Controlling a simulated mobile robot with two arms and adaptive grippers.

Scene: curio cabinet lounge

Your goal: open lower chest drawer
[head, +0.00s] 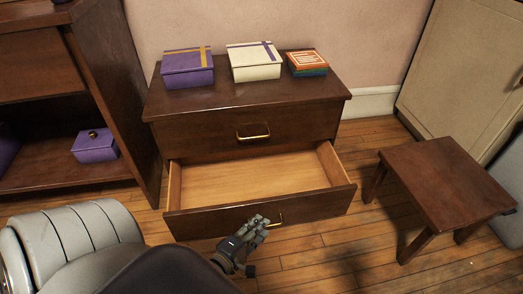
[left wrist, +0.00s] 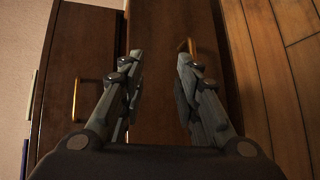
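The lower chest drawer (head: 262,212) stands pulled well out, and its pale wooden inside (head: 250,175) is empty. Its brass handle (head: 281,219) is partly hidden by my left gripper (head: 262,224) at the drawer front. In the left wrist view the left gripper (left wrist: 160,66) has its fingers apart with nothing between them. The lower handle (left wrist: 188,46) shows by the right fingertip there; whether they touch I cannot tell. The upper drawer (head: 225,133) is shut, with its own brass handle (head: 253,136). My right gripper is not in view.
Purple (head: 187,70), cream (head: 254,62) and orange-teal (head: 307,63) boxes stand on the chest top (head: 240,95). A dark shelf unit (head: 110,85) with a purple box (head: 95,147) is at the left. A low wooden stool (head: 445,180) stands right, with open floor between.

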